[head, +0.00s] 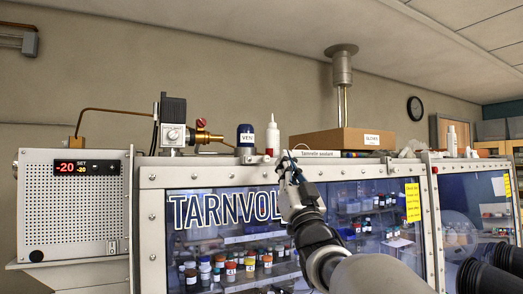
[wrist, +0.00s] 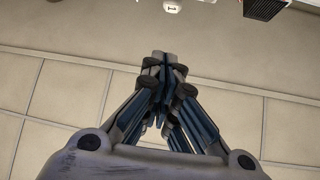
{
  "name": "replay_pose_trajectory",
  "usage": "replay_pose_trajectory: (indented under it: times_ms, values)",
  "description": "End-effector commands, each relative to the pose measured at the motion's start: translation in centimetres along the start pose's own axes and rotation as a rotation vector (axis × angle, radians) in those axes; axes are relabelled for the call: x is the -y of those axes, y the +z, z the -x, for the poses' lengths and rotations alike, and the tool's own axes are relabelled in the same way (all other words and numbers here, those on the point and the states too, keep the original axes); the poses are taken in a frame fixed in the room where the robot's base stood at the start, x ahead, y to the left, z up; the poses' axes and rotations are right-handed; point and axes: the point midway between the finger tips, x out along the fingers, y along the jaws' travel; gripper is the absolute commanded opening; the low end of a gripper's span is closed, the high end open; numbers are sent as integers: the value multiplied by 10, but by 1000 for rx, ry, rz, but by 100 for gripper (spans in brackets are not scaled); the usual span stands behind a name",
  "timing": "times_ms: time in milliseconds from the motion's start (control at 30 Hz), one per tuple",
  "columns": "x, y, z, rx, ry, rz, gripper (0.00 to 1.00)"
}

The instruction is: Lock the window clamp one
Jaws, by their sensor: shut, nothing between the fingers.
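My gripper (head: 290,160) is at the top frame of the glove box, in front of the upper edge of the window (head: 345,250). Its fingers are closed together and hold nothing; in the wrist view the closed fingers (wrist: 160,62) point up toward the top of the picture. I cannot make out a window clamp clearly in the head view; my gripper and arm cover part of the top frame (head: 225,173). A small white piece with a dark mark (wrist: 172,6) is cut off at the top of the wrist view, and I cannot tell what it is.
A metal pipe (head: 342,80) rises behind. A control unit (head: 75,200) stands left. Air above the box front is free.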

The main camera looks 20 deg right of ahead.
Motion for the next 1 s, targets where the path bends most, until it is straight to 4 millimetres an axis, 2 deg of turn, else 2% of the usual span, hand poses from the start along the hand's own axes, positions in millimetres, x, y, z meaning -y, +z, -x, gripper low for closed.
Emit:
replay_pose_trajectory:
  times_ms: [267,367,600,800,1000]
  values:
    - [0,0,-7,3,1,0,0]
    - [1,-1,-20,1,0,-1,0]
    - [1,-2,-69,2,0,0,0]
    - [1,-1,-104,2,1,0,0]
    - [0,22,-83,5,3,-1,0]
